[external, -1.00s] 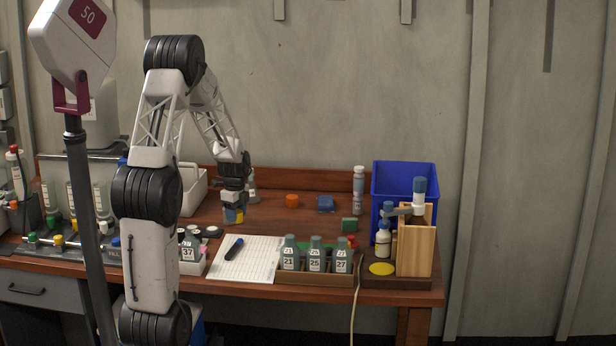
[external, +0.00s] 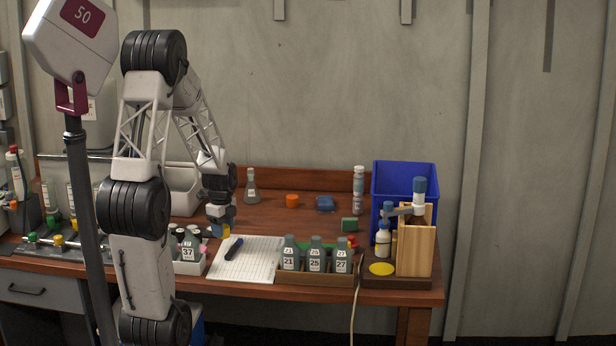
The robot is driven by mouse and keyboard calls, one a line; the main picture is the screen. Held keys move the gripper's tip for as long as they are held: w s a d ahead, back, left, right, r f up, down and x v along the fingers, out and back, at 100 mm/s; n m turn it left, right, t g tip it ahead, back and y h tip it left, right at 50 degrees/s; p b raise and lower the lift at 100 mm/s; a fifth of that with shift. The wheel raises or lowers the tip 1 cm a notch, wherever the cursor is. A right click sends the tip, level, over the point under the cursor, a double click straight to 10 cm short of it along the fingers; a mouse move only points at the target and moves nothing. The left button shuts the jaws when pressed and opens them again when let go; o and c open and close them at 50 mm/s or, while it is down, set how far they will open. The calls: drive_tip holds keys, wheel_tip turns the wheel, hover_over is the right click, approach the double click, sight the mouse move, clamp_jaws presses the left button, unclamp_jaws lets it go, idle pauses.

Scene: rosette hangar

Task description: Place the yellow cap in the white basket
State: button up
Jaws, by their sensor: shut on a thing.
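My gripper (external: 219,229) points down just above the table, left of the blue marker and behind the paper sheet. It is shut on the small yellow cap (external: 227,231), mostly hidden by the blue fingertips. The white basket (external: 184,190) stands on the back left of the table, behind my arm. My arm hides part of it, and its inside is barely visible. The gripper is in front of the basket and to its right, apart from it.
A white box (external: 190,267) with a bottle marked 37 stands close in front of the gripper. A rack of grey bottles (external: 316,279), a flask (external: 252,188), an orange cap (external: 292,201) and a blue bin (external: 404,181) stand farther right. The mid-table behind the paper is fairly clear.

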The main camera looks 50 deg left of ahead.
drive_tip(key=shift+s+d+r, duration=0.1)
drive_tip(key=shift+s+d, duration=0.25)
drive_tip(key=shift+s, duration=0.1)
drive_tip(key=shift+w, duration=0.15)
idle(0.4)
drive_tip(key=shift+w+r, duration=0.2)
drive_tip(key=shift+w, duration=0.35)
drive_tip(key=w+d+r+n, duration=0.2)
drive_tip(key=w+r, duration=0.1)
drive_tip(key=w, duration=0.5)
drive_tip(key=w+d+r+n, duration=0.1)
drive_tip(key=w+d+r, duration=0.1)
drive_tip(key=w, duration=0.6)
drive_tip(key=w+d+r+n, duration=0.2)
drive_tip(key=w+d+r, duration=0.1)
drive_tip(key=w+d, duration=0.4)
drive_tip(key=w+d+r+n, duration=0.2)
drive_tip(key=w+d+r, duration=0.2)
drive_tip(key=w+d, duration=0.3)
drive_tip(key=w+d+r+n, duration=0.2)
drive_tip(key=w+d+r, duration=0.2)
drive_tip(key=w+d, duration=0.3)
drive_tip(key=shift+w+d, duration=0.2)
drive_tip(key=shift+w, duration=1.2)
drive_tip(key=w+d+n, duration=0.2)
drive_tip(key=d+n, duration=0.2)
drive_tip(key=d, duration=0.7)
drive_tip(key=shift+d+n, duration=0.25)
drive_tip(key=shift+n, duration=0.05)
